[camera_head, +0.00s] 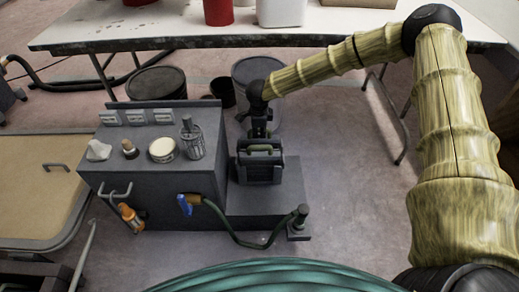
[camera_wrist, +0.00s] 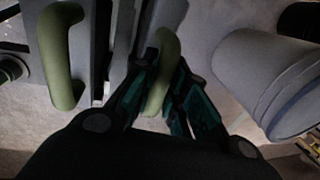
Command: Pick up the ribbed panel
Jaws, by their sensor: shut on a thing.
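A dark grey panel-like piece (camera_head: 260,172), which I take for the ribbed panel, stands upright on a low grey step beside the grey cabinet. A green handle (camera_head: 262,148) shows near its top. My gripper (camera_head: 259,132) reaches down to it from above and behind. In the wrist view my gripper (camera_wrist: 160,85) is shut on a green bar handle (camera_wrist: 164,48) between its fingers. A second green handle (camera_wrist: 60,55) is on a grey surface to the left, apart from the fingers. The ribs are too dark to make out, and my gripper hides part of the piece.
The grey cabinet (camera_head: 150,183) carries a jar (camera_head: 192,140), a round tin (camera_head: 162,150) and other small items. A green hose (camera_head: 235,236) loops in front of the step. Grey drums (camera_head: 257,74) stand behind, below a white table (camera_head: 180,27). Floor to the right is clear.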

